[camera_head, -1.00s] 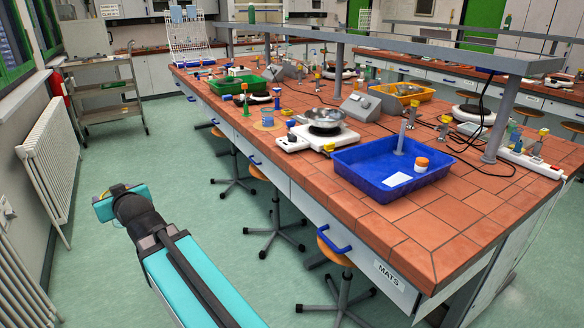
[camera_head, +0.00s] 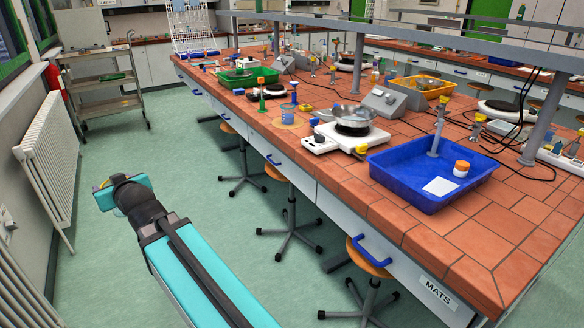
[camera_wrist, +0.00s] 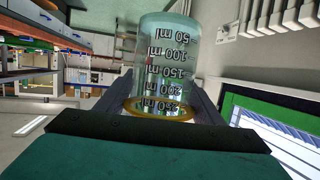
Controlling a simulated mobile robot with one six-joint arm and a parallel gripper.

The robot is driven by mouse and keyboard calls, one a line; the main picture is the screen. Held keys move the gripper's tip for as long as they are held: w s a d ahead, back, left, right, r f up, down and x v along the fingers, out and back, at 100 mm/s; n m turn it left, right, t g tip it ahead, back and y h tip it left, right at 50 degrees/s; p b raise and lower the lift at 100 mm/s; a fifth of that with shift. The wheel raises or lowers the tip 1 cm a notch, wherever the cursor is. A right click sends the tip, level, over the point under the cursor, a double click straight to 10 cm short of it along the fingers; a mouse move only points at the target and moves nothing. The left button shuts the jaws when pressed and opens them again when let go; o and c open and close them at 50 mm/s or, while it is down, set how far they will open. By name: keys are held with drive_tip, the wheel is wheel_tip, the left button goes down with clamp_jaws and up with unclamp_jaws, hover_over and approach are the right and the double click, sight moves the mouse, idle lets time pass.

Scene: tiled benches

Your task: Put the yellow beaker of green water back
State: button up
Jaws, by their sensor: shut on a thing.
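The beaker (camera_wrist: 165,62) is clear, with a yellow rim (camera_wrist: 158,112) and black volume marks. It appears upside down in the wrist view, which is itself turned over. A faint green tint shows near the end with the 50 ml mark; the liquid level is hard to tell. My gripper (camera_wrist: 163,95) is shut on the beaker, one finger on each side. In the head view my gripper (camera_head: 108,190) is out over the floor at the left, apart from the bench; the beaker there is mostly hidden.
The tiled bench (camera_head: 460,245) fills the right. It bears a blue tray (camera_head: 400,193), a hot plate with a pan (camera_head: 345,113), a blue beaker (camera_head: 288,115) and a green tray (camera_head: 240,82). Stools (camera_head: 368,255) stand along its front. A radiator (camera_head: 45,150) and a trolley (camera_head: 105,95) are at left.

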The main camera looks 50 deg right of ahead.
drive_tip(key=shift+w+a, duration=0.1)
drive_tip(key=shift+w, duration=0.25)
idle(0.3)
